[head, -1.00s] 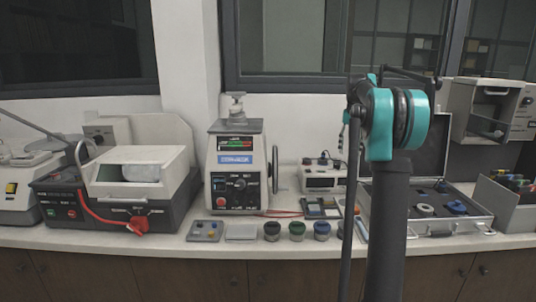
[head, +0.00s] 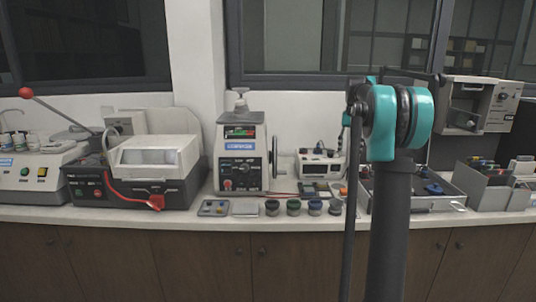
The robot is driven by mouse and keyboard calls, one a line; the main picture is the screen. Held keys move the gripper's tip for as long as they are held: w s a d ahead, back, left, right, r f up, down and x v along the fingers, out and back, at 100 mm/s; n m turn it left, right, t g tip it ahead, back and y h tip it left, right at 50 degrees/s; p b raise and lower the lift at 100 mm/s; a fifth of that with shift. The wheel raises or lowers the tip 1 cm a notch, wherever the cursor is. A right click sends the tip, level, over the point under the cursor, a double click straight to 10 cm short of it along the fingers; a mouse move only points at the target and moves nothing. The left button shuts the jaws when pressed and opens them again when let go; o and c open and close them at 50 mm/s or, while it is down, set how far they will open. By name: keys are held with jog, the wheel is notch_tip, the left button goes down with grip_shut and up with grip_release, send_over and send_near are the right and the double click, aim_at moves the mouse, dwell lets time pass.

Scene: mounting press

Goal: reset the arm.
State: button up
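My arm's teal and black joint (head: 396,122) stands upright in the right half of the head view, with a dark link (head: 389,230) below it. My gripper is not in view, so its fingers cannot be seen. The mounting press (head: 241,155), a white boxy machine with a green display, knobs and a handwheel on its right side, stands on the counter left of my arm. My arm hides part of the counter and part of an open case (head: 440,203).
A grey-white machine with a red hose (head: 130,165) stands left of the press. Several small cups (head: 293,207) and a small tray (head: 213,208) line the counter's front edge. Grey bins (head: 486,190) stand at the right. Brown cabinet doors (head: 180,260) lie below the counter.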

jog(key=s+a+f+n+t, duration=0.1)
jog(key=s+a+f, duration=0.3)
jog(key=s+f, duration=0.5)
jog(key=s+a+f+n+t, duration=0.1)
jog(key=s+a+f, duration=0.4)
jog(key=s, duration=1.2)
jog(key=s+a+f+n+t, duration=0.1)
jog(key=s+a+f, duration=0.3)
jog(key=s+f, duration=0.9)
jog(key=shift+s+a+f+n+t, duration=0.25)
jog(key=shift+n+t, duration=0.15)
jog(key=shift+t, duration=0.1)
